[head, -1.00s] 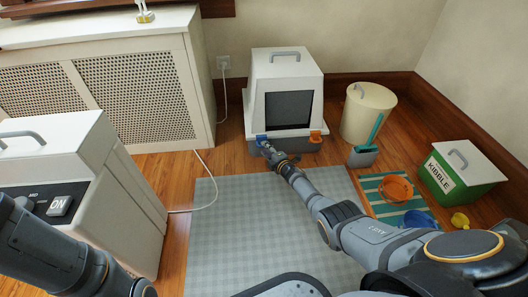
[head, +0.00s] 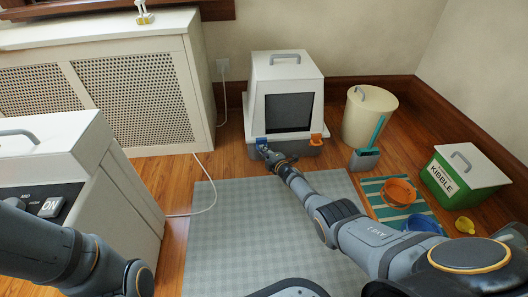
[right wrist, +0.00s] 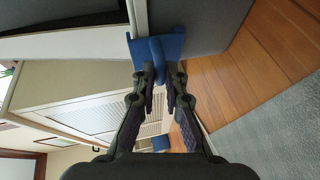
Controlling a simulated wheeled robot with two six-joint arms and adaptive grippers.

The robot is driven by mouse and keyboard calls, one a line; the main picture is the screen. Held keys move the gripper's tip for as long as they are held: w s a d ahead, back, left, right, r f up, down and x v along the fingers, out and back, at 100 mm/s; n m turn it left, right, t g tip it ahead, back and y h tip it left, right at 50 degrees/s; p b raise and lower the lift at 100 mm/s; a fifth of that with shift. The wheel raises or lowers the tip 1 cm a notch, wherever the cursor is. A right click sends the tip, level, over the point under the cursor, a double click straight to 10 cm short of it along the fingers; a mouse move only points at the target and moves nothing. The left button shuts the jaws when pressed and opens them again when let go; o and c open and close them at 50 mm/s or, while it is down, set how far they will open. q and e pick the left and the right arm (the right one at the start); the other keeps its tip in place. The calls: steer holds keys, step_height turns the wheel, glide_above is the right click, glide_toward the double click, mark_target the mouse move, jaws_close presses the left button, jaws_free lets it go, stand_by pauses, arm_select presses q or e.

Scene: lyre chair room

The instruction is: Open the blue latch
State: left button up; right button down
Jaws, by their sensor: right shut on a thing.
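The blue latch (head: 260,141) is at the lower left front of a white litter box (head: 262,78) with a grey base (head: 297,150). In the right wrist view, the latch (right wrist: 171,46) shows as a blue plate with a rounded tab standing out. My right gripper (head: 266,154) is at the latch in the head view. In the right wrist view, its fingertips (right wrist: 159,75) are shut on the latch's tab, one on each side. Part of the tab is hidden between the fingers. My left arm shows at the lower left of the head view; its gripper does not show.
An orange latch (head: 317,138) is at the box's right front. A cream bin (head: 369,118), a scoop holder (head: 364,159), bowls (head: 397,192) and a kibble box (head: 461,178) stand to the right. A white appliance (head: 130,205) stands at left.

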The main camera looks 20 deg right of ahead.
steer(key=t+b, duration=0.1)
steer(key=b, duration=0.1)
steer(key=f+n+t+b, duration=0.1)
steer(key=b, duration=0.2)
steer(key=shift+s+a+f+t, duration=0.15)
steer(key=shift+s+f+t, duration=0.05)
steer(key=shift+s+t, duration=0.2)
steer(key=c, duration=1.4)
jaws_free()
steer(key=s+d, duration=0.1)
steer(key=s, duration=1.1)
steer(key=shift+d, duration=0.2)
